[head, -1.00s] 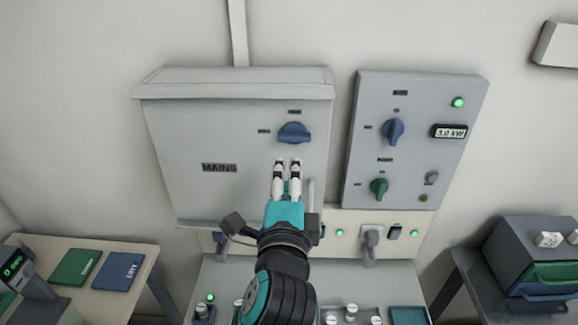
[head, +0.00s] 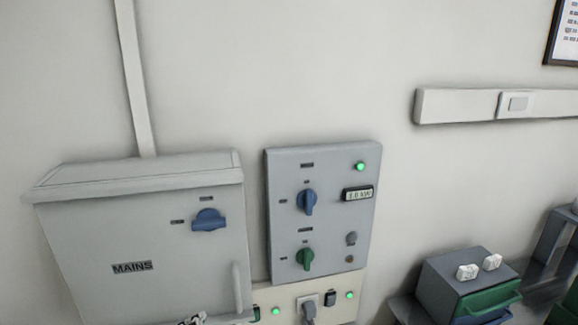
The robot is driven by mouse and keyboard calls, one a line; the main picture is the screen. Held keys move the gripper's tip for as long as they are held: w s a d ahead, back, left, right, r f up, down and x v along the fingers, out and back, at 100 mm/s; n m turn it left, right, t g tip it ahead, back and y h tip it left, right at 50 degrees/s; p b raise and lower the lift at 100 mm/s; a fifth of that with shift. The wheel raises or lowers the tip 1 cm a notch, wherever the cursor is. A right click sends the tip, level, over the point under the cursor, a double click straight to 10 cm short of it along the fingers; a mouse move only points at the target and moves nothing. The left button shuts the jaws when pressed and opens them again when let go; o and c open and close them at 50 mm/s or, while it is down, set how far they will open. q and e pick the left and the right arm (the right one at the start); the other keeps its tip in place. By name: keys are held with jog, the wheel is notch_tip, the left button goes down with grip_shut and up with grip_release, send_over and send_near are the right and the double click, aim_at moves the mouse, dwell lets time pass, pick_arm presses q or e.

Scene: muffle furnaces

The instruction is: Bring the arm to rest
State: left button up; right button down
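Only a small pale sliver of a gripper, seemingly my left gripper (head: 191,320), shows at the bottom edge, below the front of the grey MAINS box (head: 90,235). Its fingers are cut off by the frame, so I cannot tell whether they are open or shut. Nothing held is visible. My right gripper is not in view. The blue knob (head: 209,220) on the MAINS box lies sideways, apart from the gripper.
Right of the box is a grey control panel (head: 330,220) with a blue knob (head: 306,202), a green knob (head: 305,259) and a lit green lamp (head: 360,166). A socket strip (head: 272,296) sits below.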

pick_arm(q)
jog(key=s+a+f+n+g+h, duration=0.35)
jog(key=s+f+n+g, duration=0.55)
jog(key=s+f, duration=1.15)
notch_tip(320, 180, down, 30)
jog(key=g+b, duration=0.2)
jog(key=b, duration=0.3)
jog(key=s+a+f+b, duration=0.1)
jog(key=s+f+b, duration=0.1)
jog(key=s+f, duration=0.6)
jog(key=s+a+f+b, duration=0.2)
jog(key=s+f, duration=0.6)
jog(key=f, duration=0.5)
jog(key=shift+s+a+f+g, duration=0.15)
jog(key=shift+s+f+g, duration=0.05)
jog(key=shift+g, duration=0.2)
